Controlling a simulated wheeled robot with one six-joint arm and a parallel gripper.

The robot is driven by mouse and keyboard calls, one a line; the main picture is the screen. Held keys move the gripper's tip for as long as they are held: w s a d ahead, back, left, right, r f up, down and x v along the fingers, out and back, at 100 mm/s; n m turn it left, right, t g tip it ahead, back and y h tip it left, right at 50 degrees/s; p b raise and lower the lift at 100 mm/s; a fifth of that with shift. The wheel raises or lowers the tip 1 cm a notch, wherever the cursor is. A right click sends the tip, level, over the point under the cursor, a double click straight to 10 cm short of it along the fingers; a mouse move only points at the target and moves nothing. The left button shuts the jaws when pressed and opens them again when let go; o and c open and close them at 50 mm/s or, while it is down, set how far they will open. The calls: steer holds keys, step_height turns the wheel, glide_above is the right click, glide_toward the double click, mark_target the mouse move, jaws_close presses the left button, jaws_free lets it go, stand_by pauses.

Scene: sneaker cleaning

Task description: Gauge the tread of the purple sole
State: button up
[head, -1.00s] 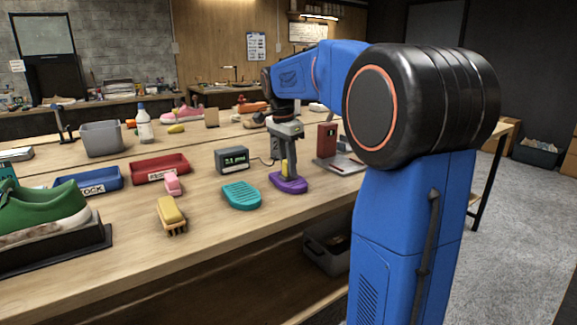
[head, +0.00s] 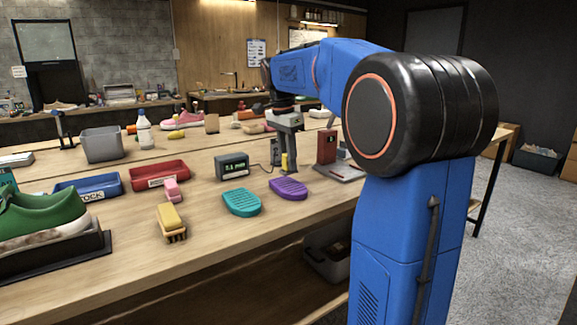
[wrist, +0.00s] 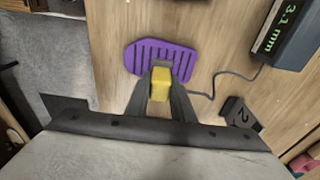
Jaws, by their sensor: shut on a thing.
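The purple sole (head: 288,189) lies flat on the bench with its grooved tread up; it also shows in the wrist view (wrist: 140,57). My gripper (head: 286,167) is shut on a yellow probe (wrist: 161,84) and points down. In the head view it hangs behind the sole and clear of it. In the wrist view the fingers overlap the near edge of the sole. The probe's tip is hidden. A dark gauge box (head: 235,166) stands behind the soles, with a cable beside it. Its display reads 3.1 mm in the wrist view (wrist: 283,30).
A teal sole (head: 241,202) lies left of the purple one. A yellow brush (head: 170,222), a pink block (head: 171,191), red (head: 158,176) and blue (head: 88,188) trays lie further left. A red block (head: 327,146) stands right of my gripper. A dark numbered block (wrist: 241,114) is near the cable.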

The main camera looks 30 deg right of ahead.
steer(key=shift+r, duration=1.45)
stand_by(0.5)
